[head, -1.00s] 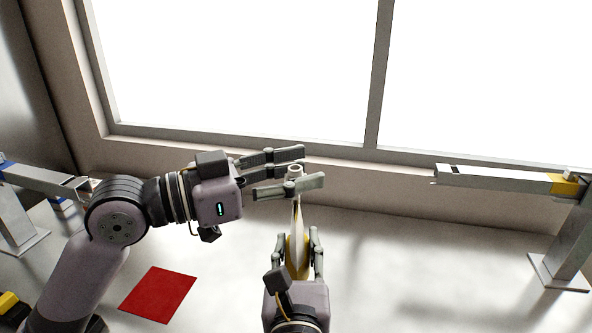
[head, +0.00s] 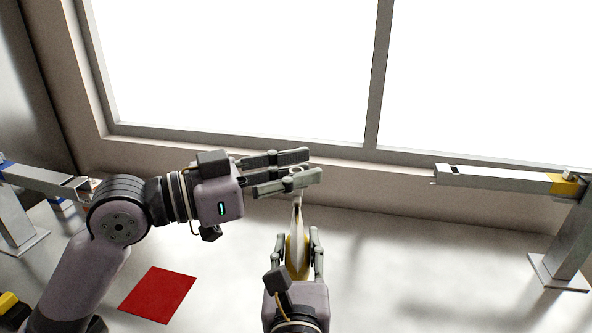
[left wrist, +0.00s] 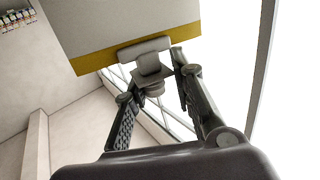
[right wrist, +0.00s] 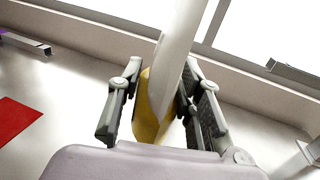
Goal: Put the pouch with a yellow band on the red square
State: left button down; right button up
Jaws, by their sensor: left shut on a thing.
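The pouch (head: 299,228), white with a yellow band, stands upright in the air, seen edge-on in the head view. The left wrist view shows the spout (left wrist: 153,88) near the fingers, with the yellow band behind. The red square (head: 158,294) lies bare on the floor at lower left.
A metal stand with a blue-marked arm (head: 40,176) is at the left. Another with a yellow-marked arm (head: 510,180) is at the right. A window wall (head: 360,185) closes off the back. The floor between the pouch and the right stand is clear.

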jog(key=o, duration=0.5)
